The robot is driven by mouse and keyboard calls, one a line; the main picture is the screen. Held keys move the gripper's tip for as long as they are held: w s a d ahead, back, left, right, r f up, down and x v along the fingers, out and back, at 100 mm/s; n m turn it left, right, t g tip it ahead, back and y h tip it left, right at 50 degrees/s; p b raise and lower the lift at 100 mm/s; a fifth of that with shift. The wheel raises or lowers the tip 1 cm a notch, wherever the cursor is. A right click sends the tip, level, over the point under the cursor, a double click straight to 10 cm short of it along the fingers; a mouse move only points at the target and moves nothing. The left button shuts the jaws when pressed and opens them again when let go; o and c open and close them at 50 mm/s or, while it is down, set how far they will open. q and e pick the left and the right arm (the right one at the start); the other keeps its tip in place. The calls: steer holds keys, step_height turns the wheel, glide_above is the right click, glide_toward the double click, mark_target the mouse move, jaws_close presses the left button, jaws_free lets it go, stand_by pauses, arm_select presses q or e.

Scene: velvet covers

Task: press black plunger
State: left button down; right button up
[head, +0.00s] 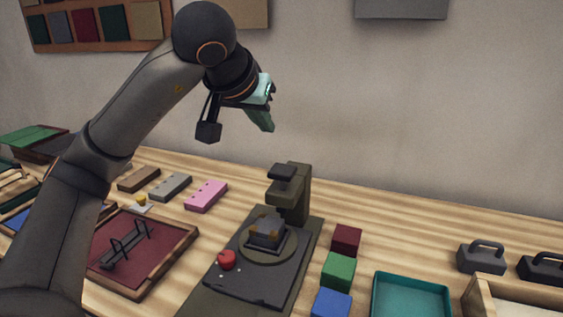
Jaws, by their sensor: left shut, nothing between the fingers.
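An olive-green press (293,197) stands on a dark base plate (262,279) on the wooden table. A black block, which looks like the black plunger (282,172), sticks out from the top of its column. Below it, a small dark block with a tan top (267,231) sits on a round plate. A red knob (227,259) is at the front left of the base. My left gripper (267,127), teal, is shut and empty, in the air above and left of the plunger, apart from it. My right gripper is not in view.
Burgundy (346,239), green (338,270) and blue (332,304) cubes stand right of the press. A teal tray (411,280) lies farther right. A framed red tray (171,265) and a pink block (206,196) lie to the left. The wall is behind.

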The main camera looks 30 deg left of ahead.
arm_select(q)
glide_above(278, 176)
steer(key=f, duration=0.5)
steer(key=w+f+b, duration=0.1)
steer(key=f, duration=0.1)
steer(key=shift+a+f, duration=0.15)
steer(key=shift+f, duration=0.15)
steer(key=shift+s+f, duration=0.2)
steer(key=shift+f, duration=1)
steer(key=shift+f+b, duration=0.3)
steer(key=shift+f, duration=0.25)
step_height(278, 176, down, 4)
steer(key=shift+r+b, duration=0.15)
steer(key=shift+b, duration=0.85)
steer(key=shift+s, duration=0.1)
